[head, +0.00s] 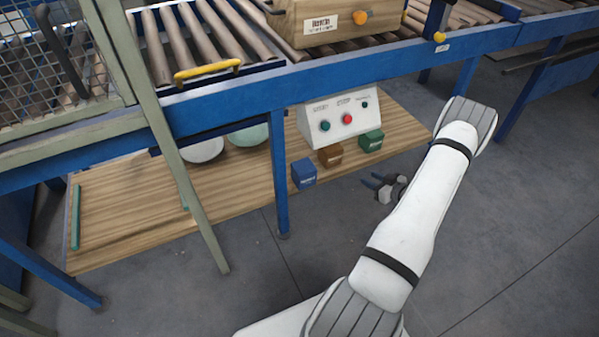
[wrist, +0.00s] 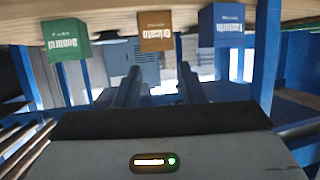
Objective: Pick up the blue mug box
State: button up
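The blue mug box (head: 303,174) stands on the wooden shelf near its front edge, beside a blue leg. In the wrist view, which looks upside down, the blue box (wrist: 228,27) is at the upper right. My gripper (head: 370,180) is in front of the shelf, to the right of the blue box and apart from it. In the wrist view its two fingers (wrist: 159,80) are spread with nothing between them. They point nearer the brown box than the blue one.
A brown box (head: 329,155) and a green box (head: 371,141) stand right of the blue one. A white control panel (head: 338,118) is behind them. Plates (head: 249,135) lie further left. The blue conveyor frame (head: 240,100) runs above the shelf. Open floor lies in front.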

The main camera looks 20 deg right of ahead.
aim_at(304, 166)
jog(key=shift+o, duration=0.2)
jog(key=shift+w+a, duration=0.1)
